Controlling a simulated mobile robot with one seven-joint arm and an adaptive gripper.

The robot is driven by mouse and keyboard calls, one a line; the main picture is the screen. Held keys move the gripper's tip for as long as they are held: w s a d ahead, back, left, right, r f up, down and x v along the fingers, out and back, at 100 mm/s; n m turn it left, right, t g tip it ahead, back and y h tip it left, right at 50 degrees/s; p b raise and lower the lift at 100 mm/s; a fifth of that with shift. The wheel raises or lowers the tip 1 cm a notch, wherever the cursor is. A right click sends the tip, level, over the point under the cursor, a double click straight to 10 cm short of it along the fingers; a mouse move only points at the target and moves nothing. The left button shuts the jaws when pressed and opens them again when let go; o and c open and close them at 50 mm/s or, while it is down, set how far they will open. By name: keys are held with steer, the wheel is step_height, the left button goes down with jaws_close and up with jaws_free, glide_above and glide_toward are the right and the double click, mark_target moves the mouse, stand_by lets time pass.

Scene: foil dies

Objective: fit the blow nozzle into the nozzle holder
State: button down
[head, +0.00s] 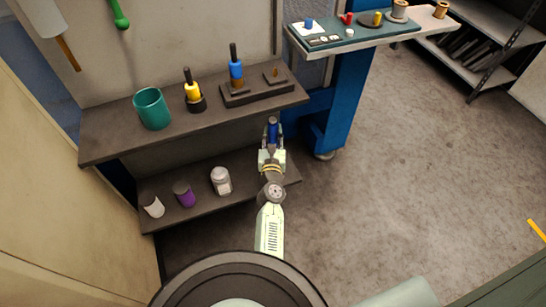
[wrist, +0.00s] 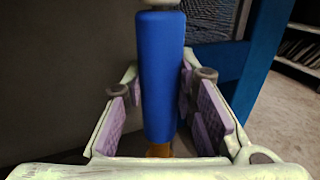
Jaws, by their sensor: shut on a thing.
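My gripper (head: 271,145) is shut on a blue cylinder, which I take to be the blow nozzle (head: 272,130), in front of the shelf unit's right end. In the wrist view the blue nozzle (wrist: 161,75) stands nearly upright between the purple-lined finger pads, with a pale piece above and an orange part below. On the upper shelf, a dark block (head: 258,97) carries a blue tool with a black top (head: 236,68) and a small brown upright piece. A yellow tool (head: 193,90) stands in a black round base (head: 197,105). I cannot tell which is the nozzle holder.
A teal cup (head: 152,108) stands on the upper shelf (head: 110,142) at left. White, purple and grey-white containers stand on the lower shelf. A blue-framed stand (head: 340,95) with small items on its top is to the right. Open floor lies further right.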

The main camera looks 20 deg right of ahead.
steer(key=shift+s+f+b, duration=0.1)
steer(key=shift+f+b, duration=4.3)
steer(key=shift+f, duration=0.35)
steer(key=shift+f, duration=0.15)
steer(key=c, duration=1.3)
jaws_free()
